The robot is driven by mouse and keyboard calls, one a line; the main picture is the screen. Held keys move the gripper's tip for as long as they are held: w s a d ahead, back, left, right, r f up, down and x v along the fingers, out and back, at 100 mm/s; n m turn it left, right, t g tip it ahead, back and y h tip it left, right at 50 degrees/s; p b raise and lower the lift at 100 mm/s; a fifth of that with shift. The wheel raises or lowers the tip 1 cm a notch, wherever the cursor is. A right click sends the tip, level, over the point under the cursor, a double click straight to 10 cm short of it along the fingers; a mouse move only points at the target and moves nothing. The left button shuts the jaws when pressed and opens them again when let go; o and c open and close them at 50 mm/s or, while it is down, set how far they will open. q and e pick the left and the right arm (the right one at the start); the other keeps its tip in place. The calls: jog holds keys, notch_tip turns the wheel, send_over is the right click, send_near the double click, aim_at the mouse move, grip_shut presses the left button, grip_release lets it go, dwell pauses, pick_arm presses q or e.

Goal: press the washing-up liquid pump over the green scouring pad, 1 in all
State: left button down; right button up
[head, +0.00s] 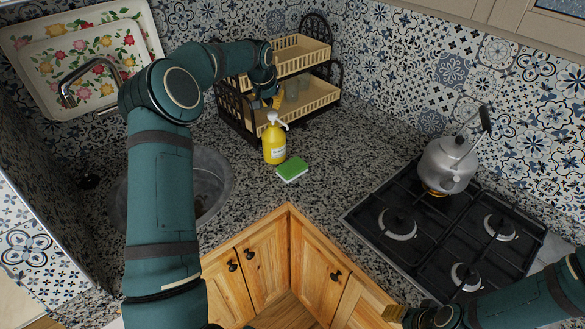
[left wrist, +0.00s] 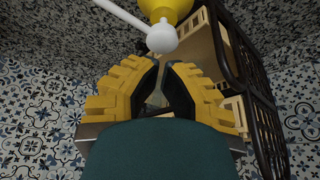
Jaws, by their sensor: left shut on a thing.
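The washing-up liquid pump is a yellow bottle (head: 274,145) with a white pump head (head: 273,118), upright on the counter. The green scouring pad (head: 292,170) lies flat on the counter just right of and in front of it. The spout points right, towards the pad side. In the left wrist view the white head (left wrist: 161,38) shows at the fingertips (left wrist: 162,66). My right gripper (head: 395,313) is low at the front, its jaw opening unclear.
A dark two-tier rack (head: 320,97) with glasses stands close behind the bottle. A sink (head: 210,180) is at the left, partly behind my left arm. A gas hob (head: 400,225) with a kettle (head: 448,163) is at the right. The counter between pad and hob is clear.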

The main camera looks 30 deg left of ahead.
dwell(0.5)
pick_arm(q)
jog(key=shift+r+p, duration=2.3)
jog(key=shift+r, duration=0.65)
